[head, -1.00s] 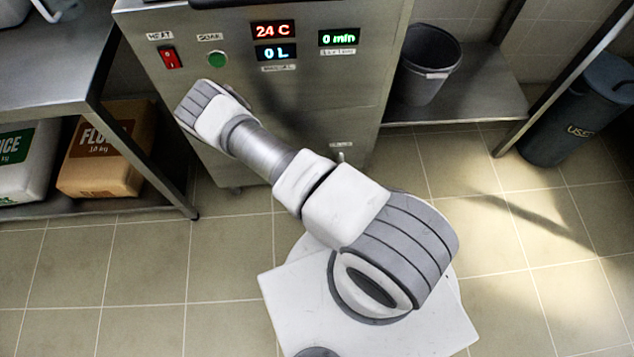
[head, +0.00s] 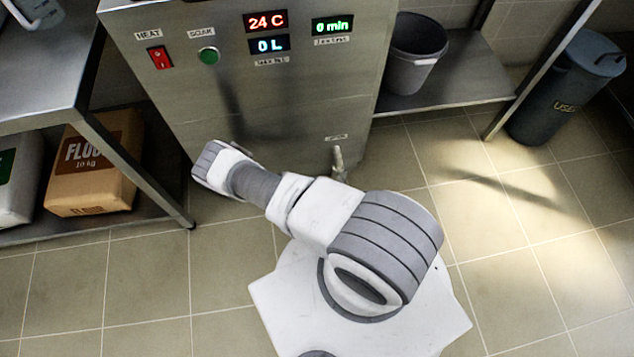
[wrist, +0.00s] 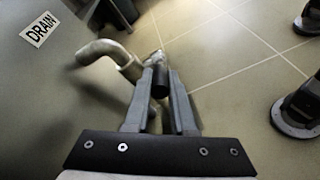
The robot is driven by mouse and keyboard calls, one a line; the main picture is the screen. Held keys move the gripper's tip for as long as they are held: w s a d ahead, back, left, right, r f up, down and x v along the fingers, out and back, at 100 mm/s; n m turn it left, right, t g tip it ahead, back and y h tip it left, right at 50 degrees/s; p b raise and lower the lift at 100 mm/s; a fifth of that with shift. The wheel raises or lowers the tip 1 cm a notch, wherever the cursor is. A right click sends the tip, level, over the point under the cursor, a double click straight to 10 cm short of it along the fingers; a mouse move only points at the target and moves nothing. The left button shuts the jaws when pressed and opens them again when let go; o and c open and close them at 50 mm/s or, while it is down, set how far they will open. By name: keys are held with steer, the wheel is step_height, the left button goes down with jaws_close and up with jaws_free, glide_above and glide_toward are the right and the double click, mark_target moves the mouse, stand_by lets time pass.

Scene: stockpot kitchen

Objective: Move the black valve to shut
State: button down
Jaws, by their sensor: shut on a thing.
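The black valve (wrist: 160,82) is a small dark handle on a metal drain pipe (wrist: 103,50), seen in the wrist view. My gripper (wrist: 160,74) is shut on this handle, with one grey finger on each side of it. The fingers hide part of the handle. The pipe bends down to the left of the fingers. In the head view the metal drain tap (head: 339,162) shows low on the front of the steel cooker (head: 290,105), and my gripper cannot be made out there.
A DRAIN label (wrist: 39,29) is on the panel beside the pipe. The cooker has a red heat switch (head: 159,57), a green soak button (head: 209,56) and displays reading 24 C, 0 L and 0 min. A grey bucket (head: 414,55) sits on a low shelf. Tiled floor is open at right.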

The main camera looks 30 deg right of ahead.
steer(key=shift+f+h, duration=0.3)
steer(key=shift+f, duration=0.05)
steer(key=shift+w+a+f, duration=0.1)
steer(key=shift+w, duration=0.05)
stand_by(0.4)
steer(key=c, duration=0.8)
jaws_free()
steer(key=shift+o, duration=0.2)
steer(key=shift+a, duration=0.1)
